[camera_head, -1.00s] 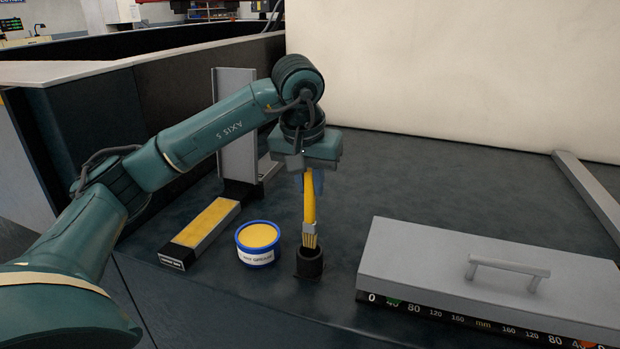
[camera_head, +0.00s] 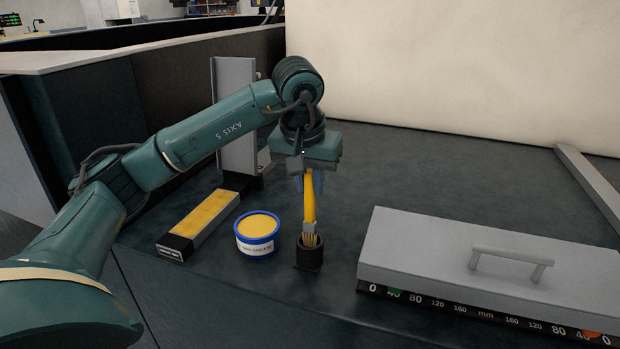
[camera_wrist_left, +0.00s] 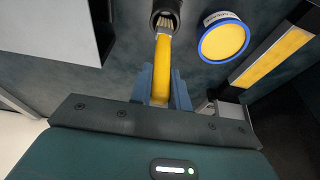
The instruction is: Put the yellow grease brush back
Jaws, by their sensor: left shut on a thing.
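The yellow grease brush (camera_head: 310,205) hangs bristles down, nearly upright, in the head view. My left gripper (camera_head: 311,178) is shut on its yellow handle. The brush also shows in the left wrist view (camera_wrist_left: 162,70), between the blue fingers of my left gripper (camera_wrist_left: 162,85). The black cup-shaped holder (camera_head: 309,256) stands on the dark bench right under the brush. The bristle tips are at the holder's mouth; they seem to reach just into it, but how deep I cannot tell. The holder's round opening shows in the left wrist view (camera_wrist_left: 166,13). My right gripper is not in view.
A blue tub of yellow grease (camera_head: 257,235) stands just left of the holder. A long box with a yellow top (camera_head: 206,215) lies farther left, near a grey upright plate (camera_head: 234,110). A grey lidded box with a handle (camera_head: 440,245) is at the right.

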